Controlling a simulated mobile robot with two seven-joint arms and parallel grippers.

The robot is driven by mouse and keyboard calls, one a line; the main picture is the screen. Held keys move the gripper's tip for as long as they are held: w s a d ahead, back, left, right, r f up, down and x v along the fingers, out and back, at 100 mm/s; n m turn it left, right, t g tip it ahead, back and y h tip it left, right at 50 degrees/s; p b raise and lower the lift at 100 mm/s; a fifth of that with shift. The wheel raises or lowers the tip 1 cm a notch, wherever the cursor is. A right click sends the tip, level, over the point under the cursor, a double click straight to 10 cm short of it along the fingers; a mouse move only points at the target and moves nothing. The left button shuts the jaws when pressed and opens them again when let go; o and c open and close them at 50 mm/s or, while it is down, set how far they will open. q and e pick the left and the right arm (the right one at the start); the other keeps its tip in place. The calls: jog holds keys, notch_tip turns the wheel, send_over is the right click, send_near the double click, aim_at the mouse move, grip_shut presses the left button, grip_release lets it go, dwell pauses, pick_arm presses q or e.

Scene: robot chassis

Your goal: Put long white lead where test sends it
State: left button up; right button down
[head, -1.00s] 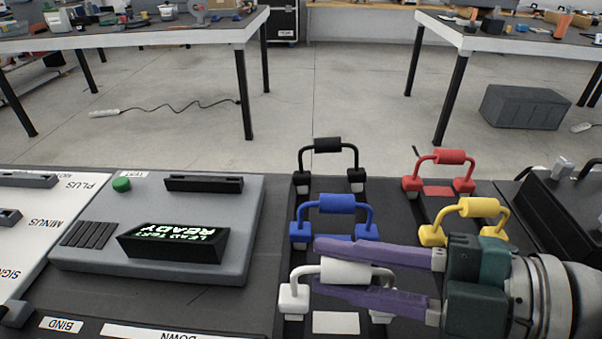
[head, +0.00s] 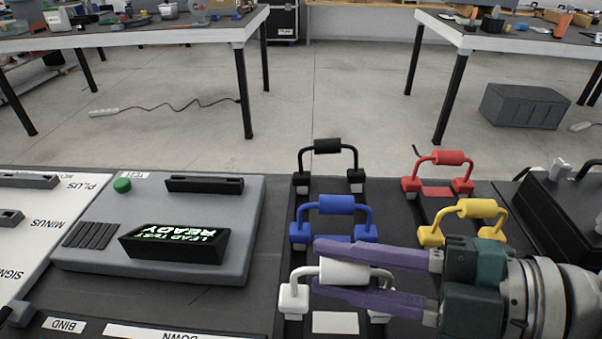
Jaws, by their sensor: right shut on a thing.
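The white lead (head: 292,297) stands at the front of the lead rack, an arch with a thick white grip and two block ends. My right gripper (head: 318,262) reaches in from the right, its purple fingers shut on the white grip. The far block end is partly hidden by the lower finger. The grey tester (head: 90,262) at left has a black slot (head: 204,184), a green button (head: 122,186) and a lit display (head: 176,243) that appears to read LEAD TEST READY, upside down. My left gripper is not in view.
Black (head: 327,146), blue (head: 330,204), red (head: 447,158) and yellow (head: 470,208) leads stand close around the white one. A white board (head: 35,215) at far left carries PLUS, MINUS and SIGN labels beside slots.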

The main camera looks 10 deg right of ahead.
pick_arm(q)
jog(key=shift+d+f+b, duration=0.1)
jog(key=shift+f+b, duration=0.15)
jog(key=shift+b, duration=0.1)
pick_arm(e)
jog(key=shift+f, duration=0.4)
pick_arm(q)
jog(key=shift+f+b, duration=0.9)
pick_arm(e)
jog(key=shift+f, duration=1.05)
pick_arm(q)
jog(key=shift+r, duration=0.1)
pick_arm(e)
jog(key=c, duration=0.6)
grip_release()
jog(key=shift+r, duration=0.1)
jog(key=shift+o, duration=0.2)
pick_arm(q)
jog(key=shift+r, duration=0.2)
pick_arm(e)
jog(key=v, duration=1)
